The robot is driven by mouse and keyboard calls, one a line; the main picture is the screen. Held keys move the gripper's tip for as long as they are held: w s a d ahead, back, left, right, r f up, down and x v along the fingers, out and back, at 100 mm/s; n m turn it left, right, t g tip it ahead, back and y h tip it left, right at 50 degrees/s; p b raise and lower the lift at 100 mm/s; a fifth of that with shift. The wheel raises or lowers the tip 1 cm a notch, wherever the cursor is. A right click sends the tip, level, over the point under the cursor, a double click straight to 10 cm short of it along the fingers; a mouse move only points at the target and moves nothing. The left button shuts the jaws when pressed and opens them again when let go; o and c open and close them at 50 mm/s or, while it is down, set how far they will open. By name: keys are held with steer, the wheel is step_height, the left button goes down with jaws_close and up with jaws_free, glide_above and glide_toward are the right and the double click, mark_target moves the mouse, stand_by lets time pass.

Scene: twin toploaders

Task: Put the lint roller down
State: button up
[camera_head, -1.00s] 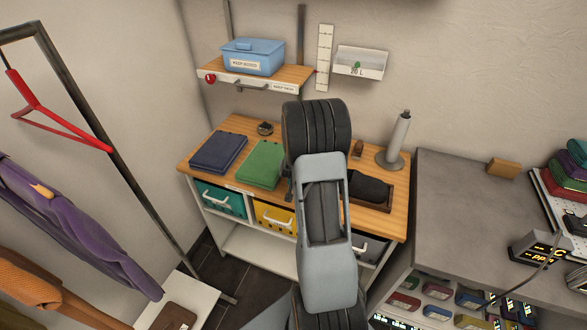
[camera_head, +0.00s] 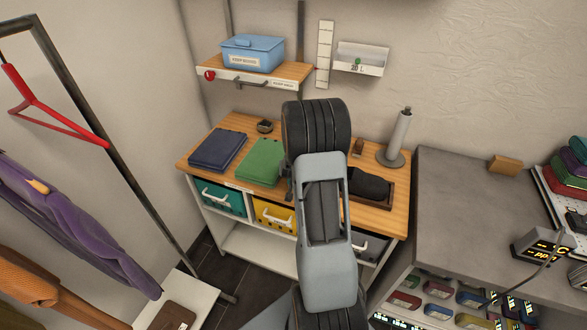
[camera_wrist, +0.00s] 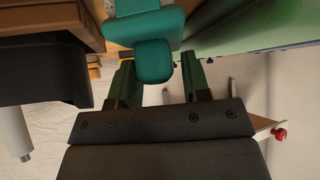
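A teal object (camera_wrist: 153,60), which I take to be the lint roller, is between the two fingers of my gripper (camera_wrist: 157,80) in the wrist view. Whether the roller touches the worktop cannot be seen.
A folded green cloth (camera_head: 260,162) and folded navy cloth (camera_head: 218,149) lie left of my arm. A dark tray (camera_head: 386,201) and a grey roll on a stand (camera_head: 399,137) are right. A shelf (camera_head: 290,74) with a blue box (camera_head: 252,55) hangs above.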

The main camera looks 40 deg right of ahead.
steer(key=shift+o, duration=1.1)
steer(key=shift+r, duration=0.1)
steer(key=p+v, duration=0.2)
steer(key=v, duration=1.1)
steer(key=shift+s+a, duration=0.25)
steer(key=shift+s, duration=0.05)
steer(key=shift+r, duration=0.1)
